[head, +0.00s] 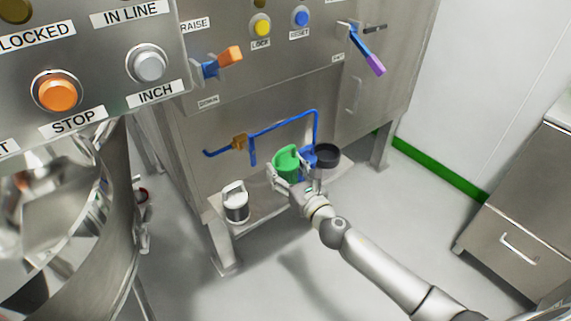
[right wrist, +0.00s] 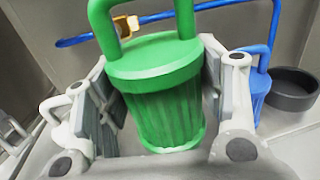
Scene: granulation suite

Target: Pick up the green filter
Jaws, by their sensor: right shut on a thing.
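The green filter (head: 286,165) is a ribbed cylinder with a wide cap and a loop handle on top. It is at the low metal shelf of the machine in the head view. My right gripper (head: 293,182) is shut on it, with a finger on each side of its body. In the right wrist view the green filter (right wrist: 160,90) fills the space between the fingers of the right gripper (right wrist: 165,100). I cannot tell whether its base touches the shelf. My left gripper is not in view.
A blue filter (head: 309,158) and a black round cup (head: 326,155) stand close to the right of the green one. A white-topped metal filter (head: 236,203) stands at the shelf's left end. A blue pipe (head: 283,124) runs behind. A steel cabinet (head: 522,220) stands at right.

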